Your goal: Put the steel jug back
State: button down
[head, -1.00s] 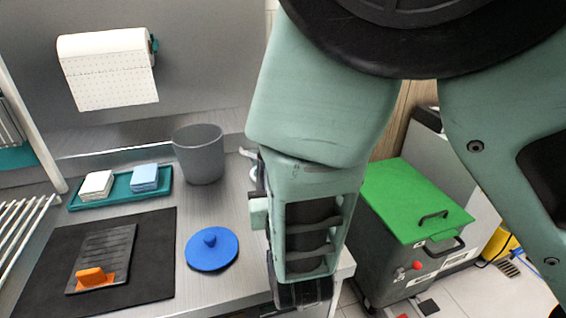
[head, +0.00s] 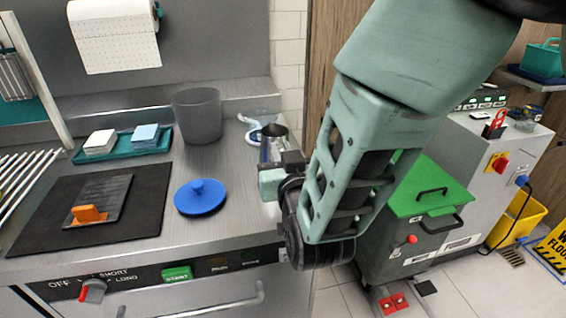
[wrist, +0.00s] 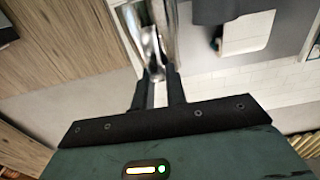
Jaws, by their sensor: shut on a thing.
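The steel jug (head: 273,131) shows in the head view at the right end of the counter, with its dark open mouth facing up. Much of its body is hidden behind my gripper (head: 278,165). In the wrist view, a shiny metal part of the jug (wrist: 152,45) lies between my two fingers (wrist: 155,75), which are shut on it. I cannot tell whether the jug's base touches the counter.
A white and blue item (head: 254,134) is just behind the jug. A grey bin (head: 197,115), a blue lid (head: 200,197) and a teal tray (head: 115,155) with cloths are to the left. A green-topped machine (head: 425,190) stands right of the counter (head: 225,225).

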jog(key=shift+f, duration=1.55)
jog(key=shift+f, duration=0.1)
jog(key=c, duration=1.4)
grip_release()
jog(key=shift+c, duration=0.2)
